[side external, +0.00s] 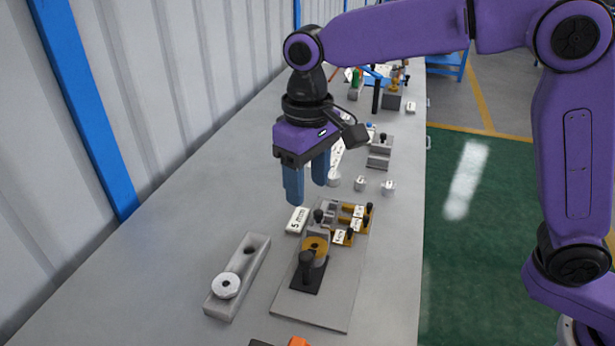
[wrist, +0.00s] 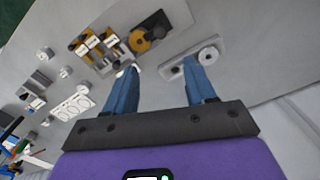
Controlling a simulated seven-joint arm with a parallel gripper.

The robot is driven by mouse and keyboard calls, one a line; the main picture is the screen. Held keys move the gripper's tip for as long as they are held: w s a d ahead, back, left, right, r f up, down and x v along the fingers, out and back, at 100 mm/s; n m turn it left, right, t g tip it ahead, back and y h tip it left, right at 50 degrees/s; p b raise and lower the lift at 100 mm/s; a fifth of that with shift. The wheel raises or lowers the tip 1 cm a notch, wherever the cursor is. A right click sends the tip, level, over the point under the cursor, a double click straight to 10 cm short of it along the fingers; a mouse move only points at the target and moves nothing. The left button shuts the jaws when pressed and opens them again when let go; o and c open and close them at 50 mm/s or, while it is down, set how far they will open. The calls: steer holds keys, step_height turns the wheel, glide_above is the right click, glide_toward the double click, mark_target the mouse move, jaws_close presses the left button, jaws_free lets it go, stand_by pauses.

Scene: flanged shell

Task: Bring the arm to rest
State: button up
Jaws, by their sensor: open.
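My purple arm holds my gripper (side external: 305,192) above the grey workbench (side external: 170,262), with its blue fingers pointing down. The fingers are apart and nothing shows between them. In the wrist view the open fingers (wrist: 163,82) frame bare bench. A grey fixture plate (side external: 318,312) lies in front of the gripper in the side view. It carries a brass-coloured round part (side external: 314,246), a black-handled clamp and several orange blocks with white labels. To its left is a grey block (side external: 240,272) with a white flanged ring (side external: 226,285) on it and a dark hole. The gripper touches none of these.
A white label block marked 5 mm (side external: 297,220) stands below the gripper. Small white parts (side external: 361,183) and grey blocks (side external: 379,155) lie farther back, with more tools at the far end. A corrugated wall (side external: 170,90) runs along the left. The bench's left side is clear.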

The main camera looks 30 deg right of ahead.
stand_by(0.4)
steer(key=s+d+f+n, duration=0.3)
steer(key=s+d+n, duration=0.1)
steer(key=s+d, duration=0.8)
steer(key=s+d+f+n, duration=0.3)
steer(key=s+d+n, duration=0.1)
steer(key=s+d, duration=0.9)
steer(key=shift+d+f, duration=0.2)
steer(key=shift+d, duration=0.2)
